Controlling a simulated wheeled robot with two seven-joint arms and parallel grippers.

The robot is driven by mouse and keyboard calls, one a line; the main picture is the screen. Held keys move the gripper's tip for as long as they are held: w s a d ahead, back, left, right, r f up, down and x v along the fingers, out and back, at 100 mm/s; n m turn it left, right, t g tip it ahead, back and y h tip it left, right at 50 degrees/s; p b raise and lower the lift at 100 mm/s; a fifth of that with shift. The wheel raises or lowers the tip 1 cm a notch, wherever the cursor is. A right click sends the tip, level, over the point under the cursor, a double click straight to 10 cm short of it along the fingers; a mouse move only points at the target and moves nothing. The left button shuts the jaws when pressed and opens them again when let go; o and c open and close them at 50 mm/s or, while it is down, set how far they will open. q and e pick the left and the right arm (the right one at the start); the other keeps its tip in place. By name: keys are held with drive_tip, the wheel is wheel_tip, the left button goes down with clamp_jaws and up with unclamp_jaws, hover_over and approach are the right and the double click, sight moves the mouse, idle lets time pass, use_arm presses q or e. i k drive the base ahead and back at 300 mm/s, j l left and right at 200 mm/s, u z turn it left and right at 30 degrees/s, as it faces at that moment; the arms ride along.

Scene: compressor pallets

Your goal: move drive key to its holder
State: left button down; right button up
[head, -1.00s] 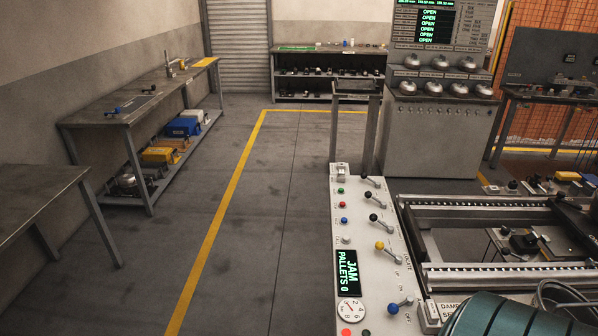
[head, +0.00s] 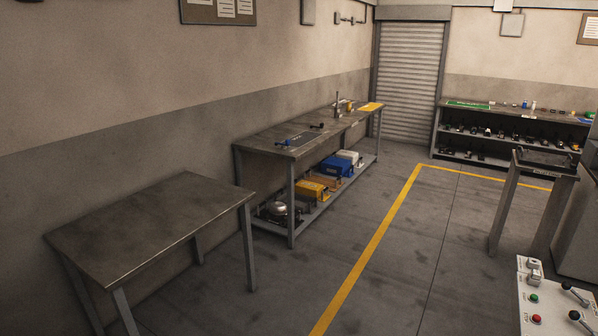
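I cannot make out for certain which thing is the drive key or its holder. A blue-handled tool (head: 291,141) and a small dark tool (head: 317,126) lie on the long workbench (head: 262,139) along the left wall. A light control panel (head: 530,315) shows at the bottom right, with a pale box-like fitting (head: 534,270) at its far end and dark-knobbed levers beside it. Neither of my grippers is in view.
An empty metal table (head: 150,225) stands at the near left. Yellow, blue and white units sit on the workbench's lower shelf (head: 325,192). A tray-topped stand (head: 545,160) is at right, with a shelved bench (head: 510,112) behind. The floor (head: 400,260) between is clear.

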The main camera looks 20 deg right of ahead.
sight(536, 275)
drive_tip(key=i+z, duration=1)
drive_tip(key=z, duration=0.15)
drive_tip(key=i+z, duration=0.35)
drive_tip(key=z, duration=0.15)
drive_tip(key=i+j+z, duration=0.25)
drive_tip(key=z, duration=0.2)
drive_tip(key=i+j+z, duration=0.75)
drive_tip(key=j, duration=0.25)
